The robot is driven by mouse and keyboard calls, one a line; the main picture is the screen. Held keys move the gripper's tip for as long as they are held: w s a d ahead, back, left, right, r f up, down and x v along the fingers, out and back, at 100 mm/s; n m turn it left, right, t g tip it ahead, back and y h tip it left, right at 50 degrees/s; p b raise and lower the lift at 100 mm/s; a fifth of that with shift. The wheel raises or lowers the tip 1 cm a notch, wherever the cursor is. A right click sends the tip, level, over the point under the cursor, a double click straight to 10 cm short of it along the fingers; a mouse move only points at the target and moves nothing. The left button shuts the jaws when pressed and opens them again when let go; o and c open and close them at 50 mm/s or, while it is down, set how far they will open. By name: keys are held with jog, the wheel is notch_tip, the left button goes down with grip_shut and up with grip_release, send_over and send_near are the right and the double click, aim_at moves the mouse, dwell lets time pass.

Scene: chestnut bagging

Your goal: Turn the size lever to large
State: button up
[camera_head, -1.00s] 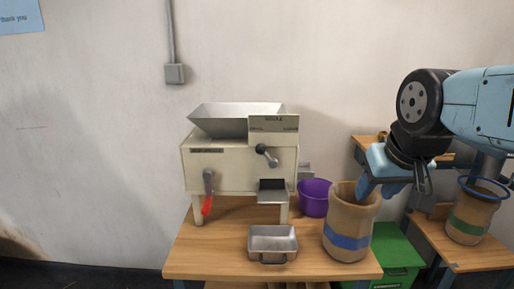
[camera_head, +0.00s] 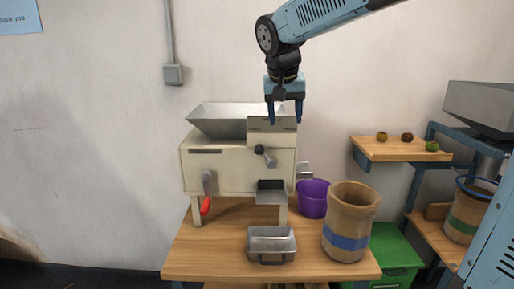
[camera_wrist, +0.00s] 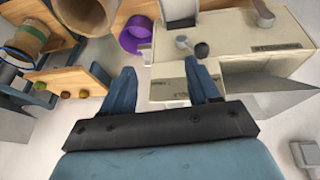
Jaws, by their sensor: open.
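The size lever (camera_head: 266,156) is a short metal arm with a dark round knob on the front of the cream sorting machine (camera_head: 215,172), below its small label plate (camera_head: 272,125). The lever slants down to the right in the head view. It also shows in the wrist view (camera_wrist: 188,44). My gripper (camera_head: 285,121) points down in front of the label plate, above the lever. Its two blue fingers are apart with nothing between them, and they also show in the wrist view (camera_wrist: 163,86). The label's writing is too small to read.
A metal hopper (camera_head: 217,121) tops the machine, and a red-handled crank (camera_head: 206,204) is at its front left. A metal tray (camera_head: 272,257), a purple bucket (camera_head: 313,199) and a burlap sack (camera_head: 350,222) stand on the wooden table (camera_head: 200,262).

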send_near(257, 147)
jog(key=v, duration=0.4)
jog(key=shift+h, duration=0.3)
jog(key=x, duration=1.4)
jog(key=shift+a, duration=0.15)
grip_shut()
jog(key=shift+a, duration=0.15)
jog(key=shift+a+r, duration=0.1)
